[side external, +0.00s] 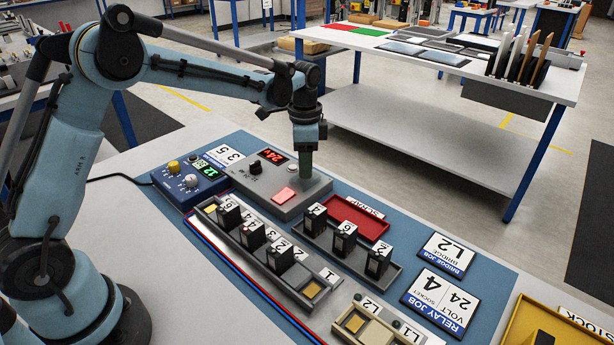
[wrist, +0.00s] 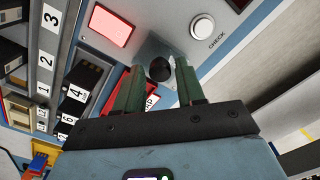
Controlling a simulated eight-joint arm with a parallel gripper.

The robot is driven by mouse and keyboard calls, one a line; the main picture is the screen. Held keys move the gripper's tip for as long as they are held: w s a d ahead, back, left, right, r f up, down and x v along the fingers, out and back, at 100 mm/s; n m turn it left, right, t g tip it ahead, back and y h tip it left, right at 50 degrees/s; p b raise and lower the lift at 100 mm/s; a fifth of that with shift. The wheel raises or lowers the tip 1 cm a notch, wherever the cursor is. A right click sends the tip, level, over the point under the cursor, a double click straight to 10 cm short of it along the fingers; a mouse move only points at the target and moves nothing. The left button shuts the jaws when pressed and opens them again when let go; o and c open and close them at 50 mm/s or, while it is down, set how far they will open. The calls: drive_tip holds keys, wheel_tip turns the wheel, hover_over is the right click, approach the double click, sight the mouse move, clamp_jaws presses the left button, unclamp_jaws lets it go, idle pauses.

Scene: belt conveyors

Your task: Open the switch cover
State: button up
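The grey control box (side external: 300,203) carries a red 24 display, a black knob (side external: 255,168) and a red lit square plate (side external: 285,195). I cannot tell for sure which part is the switch cover. My gripper (side external: 305,174) points down over the right part of this box. In the wrist view its two green fingers (wrist: 160,68) are apart, with a round black part (wrist: 160,70) showing between their tips; contact is unclear. The red plate (wrist: 110,26) is at the upper left there, and a white round CHECK button (wrist: 203,27) at the upper right.
A blue box (side external: 190,180) with a green display stands left of the grey box. A relay rail (side external: 262,245) with black numbered blocks, a second block tray (side external: 345,248) and a red scrap tray (side external: 357,218) lie in front and right. Job cards (side external: 441,302) lie at right.

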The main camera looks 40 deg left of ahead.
drive_tip(key=shift+o, duration=0.9)
wheel_tip(320, 180, up, 12)
drive_tip(key=s+r+n+t, duration=0.2)
drive_tip(key=s+n+t, duration=0.25)
drive_tip(key=s, duration=0.55)
drive_tip(key=s+d+f+n+t, duration=0.1)
drive_tip(key=s+f+n, duration=0.3)
drive_tip(key=s, duration=0.6)
wheel_tip(320, 180, down, 2)
drive_tip(key=shift+d+f+t, duration=0.2)
drive_tip(key=shift+d+t, duration=0.05)
drive_tip(key=shift+t, duration=0.6)
